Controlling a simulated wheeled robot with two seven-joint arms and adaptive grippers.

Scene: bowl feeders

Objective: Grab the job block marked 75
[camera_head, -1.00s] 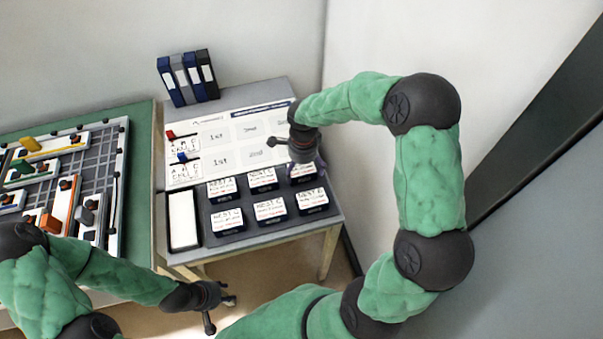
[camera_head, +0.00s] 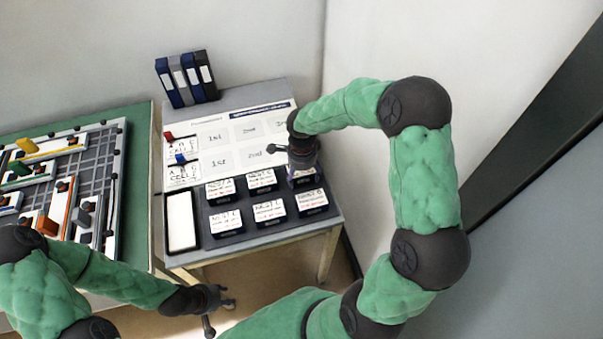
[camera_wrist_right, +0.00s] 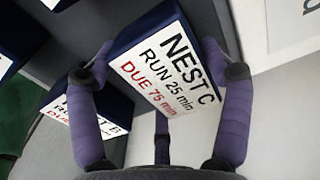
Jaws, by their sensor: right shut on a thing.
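The block reading NEST C, RUN 25 min, DUE 75 min (camera_wrist_right: 165,65) is dark blue with a white label. It sits between the purple fingers of my right gripper (camera_wrist_right: 165,75), which is shut on it. In the head view my right gripper (camera_head: 303,172) is over the back right corner of the block tray (camera_head: 240,240) and mostly hides this block. I cannot tell whether the block is clear of the tray. My left gripper (camera_head: 217,312) is empty in front of the table, its fingers apart.
Several other labelled blocks stand in the tray, such as the front middle one (camera_head: 269,211). A white panel (camera_head: 181,222) lies at the tray's left. A schedule board (camera_head: 230,140) lies behind. Binders (camera_head: 187,78) stand at the back. A green table (camera_head: 138,200) with a gridded board is left.

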